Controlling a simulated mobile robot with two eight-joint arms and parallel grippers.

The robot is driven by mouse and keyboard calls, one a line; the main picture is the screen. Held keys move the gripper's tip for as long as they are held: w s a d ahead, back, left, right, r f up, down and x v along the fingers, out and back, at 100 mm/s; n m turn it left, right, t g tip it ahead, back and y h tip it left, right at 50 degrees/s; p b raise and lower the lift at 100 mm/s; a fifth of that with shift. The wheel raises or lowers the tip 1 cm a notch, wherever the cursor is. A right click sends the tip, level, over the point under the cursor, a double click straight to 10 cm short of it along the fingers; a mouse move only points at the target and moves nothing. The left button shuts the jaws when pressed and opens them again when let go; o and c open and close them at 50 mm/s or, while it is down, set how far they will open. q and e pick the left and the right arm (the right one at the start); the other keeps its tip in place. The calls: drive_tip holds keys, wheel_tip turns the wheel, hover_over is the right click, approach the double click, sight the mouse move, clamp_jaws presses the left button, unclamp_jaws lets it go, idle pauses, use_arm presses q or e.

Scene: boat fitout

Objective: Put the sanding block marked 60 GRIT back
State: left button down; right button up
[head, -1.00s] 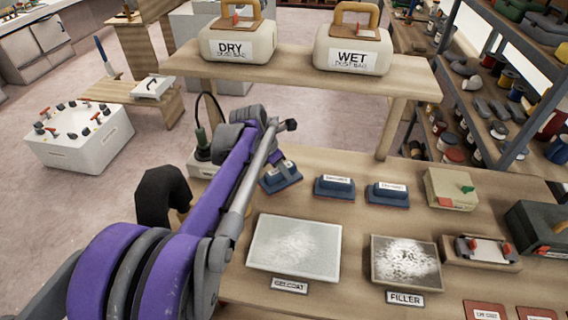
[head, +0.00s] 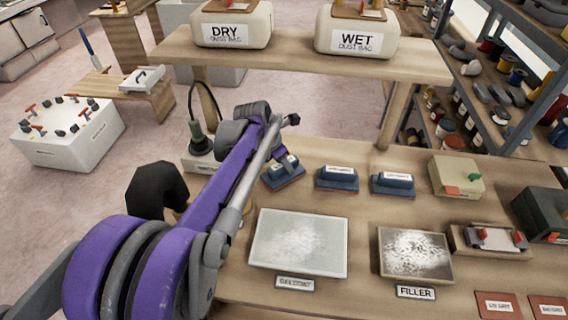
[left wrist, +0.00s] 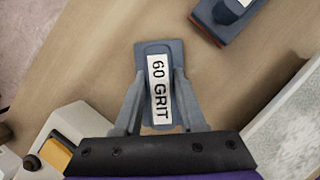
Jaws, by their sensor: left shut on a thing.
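The sanding block marked 60 GRIT (left wrist: 158,85) is between the fingers of my left gripper (left wrist: 160,105), with its label facing the left wrist camera. My left gripper is shut on it. In the head view the same blue block (head: 284,172) is at the left end of a row of blue blocks on the workbench, partly hidden by my left arm. I cannot tell whether it touches the bench. Two similar blue blocks, a middle one (head: 337,179) and a right one (head: 393,184), sit to its right; their labels are too small to read. My right gripper is not in view.
A whitish panel (head: 298,243) and a FILLER panel (head: 415,256) lie in front of the blocks. A raised shelf (head: 300,68) with DRY (head: 232,22) and WET (head: 357,30) dust bags stands behind. A corded tool (head: 197,140) is close to my left arm.

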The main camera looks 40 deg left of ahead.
use_arm(q)
drive_tip(key=shift+f, duration=0.15)
drive_tip(key=c, duration=0.6)
unclamp_jaws()
drive_tip(key=shift+s+a, duration=0.1)
drive_tip(key=shift+s, duration=0.05)
drive_tip(key=shift+o, duration=0.6)
drive_tip(key=shift+r, duration=0.3)
drive_tip(key=p+v, duration=0.1)
drive_tip(key=v, duration=1)
drive_tip(key=shift+s+r, duration=0.2)
drive_tip(key=shift+r, duration=0.1)
drive_tip(key=shift+a, duration=0.1)
